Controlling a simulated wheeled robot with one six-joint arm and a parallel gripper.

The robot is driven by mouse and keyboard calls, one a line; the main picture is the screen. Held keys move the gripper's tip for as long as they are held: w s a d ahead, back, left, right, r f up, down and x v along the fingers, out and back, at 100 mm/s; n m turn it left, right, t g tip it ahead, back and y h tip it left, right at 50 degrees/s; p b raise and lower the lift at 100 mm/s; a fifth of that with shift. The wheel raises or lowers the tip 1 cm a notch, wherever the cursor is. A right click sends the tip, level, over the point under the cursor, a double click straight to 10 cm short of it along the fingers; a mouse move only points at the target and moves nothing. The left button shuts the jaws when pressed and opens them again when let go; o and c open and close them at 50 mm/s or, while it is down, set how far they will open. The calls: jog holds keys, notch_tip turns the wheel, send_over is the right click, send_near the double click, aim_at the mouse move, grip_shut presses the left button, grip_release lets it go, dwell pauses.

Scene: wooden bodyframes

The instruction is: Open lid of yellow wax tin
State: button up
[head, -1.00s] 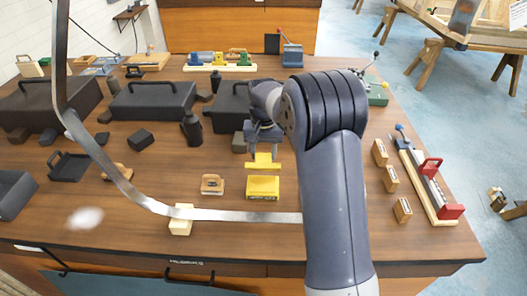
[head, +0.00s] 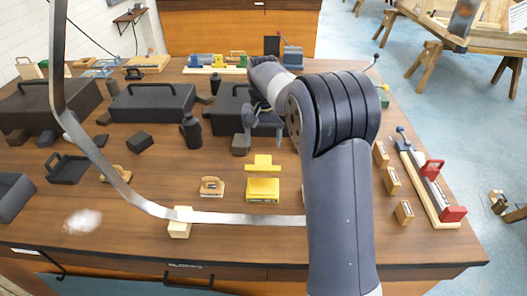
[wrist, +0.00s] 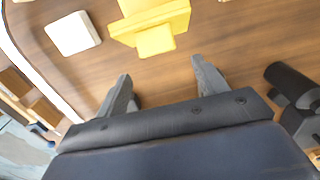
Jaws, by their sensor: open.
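The yellow wax tin (head: 263,191) stands on the table in front of my gripper in the head view. Its yellow lid (head: 263,167) shows as a separate flat piece at the tin's far side, with a small tab on it. I cannot tell whether the lid is hinged to the tin or lies loose. In the wrist view the lid (wrist: 175,22) and its tab are just beyond my fingers, apart from them. My gripper (wrist: 161,72) is open and empty; in the head view it (head: 264,132) is behind the lid, partly hidden by my arm.
A wooden-handled block (head: 212,187) stands left of the tin. A curved metal strip (head: 250,218) crosses in front of it. Small wooden blocks (head: 392,180) are at the right, and dark boxes (head: 153,103) behind. Bare table lies between the block and the dark items.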

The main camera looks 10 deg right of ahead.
jog(key=shift+r, duration=2.3)
jog(key=shift+c, duration=0.5)
